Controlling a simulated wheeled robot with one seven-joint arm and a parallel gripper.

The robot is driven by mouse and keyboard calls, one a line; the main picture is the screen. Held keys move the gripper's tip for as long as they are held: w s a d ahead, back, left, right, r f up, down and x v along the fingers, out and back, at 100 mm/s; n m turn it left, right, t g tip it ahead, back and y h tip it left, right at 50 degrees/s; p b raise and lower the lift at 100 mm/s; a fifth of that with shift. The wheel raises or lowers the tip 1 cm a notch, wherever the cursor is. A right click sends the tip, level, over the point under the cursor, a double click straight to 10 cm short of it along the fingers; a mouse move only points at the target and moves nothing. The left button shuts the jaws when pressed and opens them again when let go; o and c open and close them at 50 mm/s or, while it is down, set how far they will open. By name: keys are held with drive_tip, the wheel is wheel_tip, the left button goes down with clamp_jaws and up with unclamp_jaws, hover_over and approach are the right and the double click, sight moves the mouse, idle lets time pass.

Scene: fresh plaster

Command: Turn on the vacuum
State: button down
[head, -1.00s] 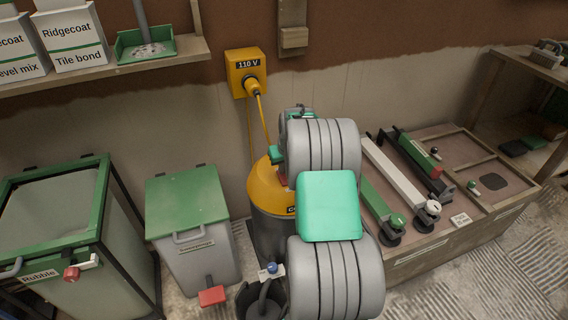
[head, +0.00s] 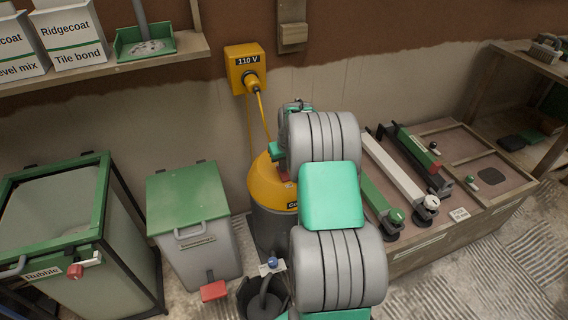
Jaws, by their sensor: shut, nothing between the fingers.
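The vacuum (head: 266,190) is a yellow-topped drum with a dark grey body, standing on the floor against the wall at the middle. My grey and green arm covers its right side. A small red part (head: 284,175) shows on its top beside my arm; I cannot tell whether it is the switch. My gripper (head: 276,153) is mostly hidden by my arm, with a green piece showing close over the vacuum's top. It is shut and empty. Whether it touches the vacuum is hidden. A yellow cable runs up to a yellow 110 V socket box (head: 245,66).
A grey bin with a green lid (head: 188,198) and a green-framed rubble bin (head: 85,235) stand left. A dark bucket (head: 252,298) is in front. A low tool bench (head: 440,235) is right, and a shelf (head: 140,65) hangs upper left.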

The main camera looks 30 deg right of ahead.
drive_tip(key=shift+s, duration=0.45)
drive_tip(key=shift+r, duration=0.25)
drive_tip(key=d+p+v, duration=0.1)
drive_tip(key=p+v, duration=0.3)
drive_tip(key=v, duration=0.9)
drive_tip(key=shift+a+r+p, duration=0.2)
drive_tip(key=shift+a+p, duration=0.15)
drive_tip(key=shift+a, duration=0.15)
drive_tip(key=shift+r, duration=0.1)
